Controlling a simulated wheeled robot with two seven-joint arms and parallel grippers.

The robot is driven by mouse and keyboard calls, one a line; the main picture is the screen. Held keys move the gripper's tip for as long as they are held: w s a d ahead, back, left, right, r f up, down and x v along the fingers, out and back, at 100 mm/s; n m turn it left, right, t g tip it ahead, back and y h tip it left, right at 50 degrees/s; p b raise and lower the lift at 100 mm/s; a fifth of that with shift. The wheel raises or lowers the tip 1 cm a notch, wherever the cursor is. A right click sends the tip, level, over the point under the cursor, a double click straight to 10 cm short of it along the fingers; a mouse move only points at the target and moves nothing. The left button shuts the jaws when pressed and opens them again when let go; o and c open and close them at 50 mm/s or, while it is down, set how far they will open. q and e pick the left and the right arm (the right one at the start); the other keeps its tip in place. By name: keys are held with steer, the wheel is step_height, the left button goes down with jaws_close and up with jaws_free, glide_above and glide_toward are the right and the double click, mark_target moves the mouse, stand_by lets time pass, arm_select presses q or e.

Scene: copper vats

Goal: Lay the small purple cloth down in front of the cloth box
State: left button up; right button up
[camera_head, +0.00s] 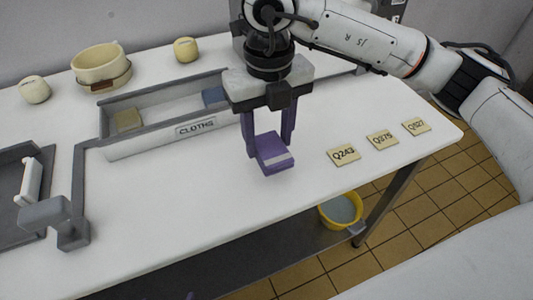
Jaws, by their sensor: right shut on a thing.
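The small purple cloth (270,148) is a folded block with a pale band, held between the fingers of my right gripper (269,145). My right gripper points down, over the white table in front of the right part of the cloth box (150,148). The cloth box is a long pale tray with grey rims and a "CLOTHS" label (196,126). I cannot tell whether the purple cloth touches the table. My left gripper is not clearly in view.
The box holds a tan cloth (128,119) and a blue cloth (213,96). Labelled cards Q243 (343,154), Q375 (382,140) and Q527 (416,126) lie to the right. A grey tray (18,238) is at left. A yellow bucket (341,211) stands below the table edge.

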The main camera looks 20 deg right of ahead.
mark_target(268, 143)
steer(key=shift+f, duration=2.1)
steer(key=shift+f, duration=0.1)
steer(key=o, duration=1)
step_height(268, 143, up, 12)
steer(key=shift+r, duration=0.15)
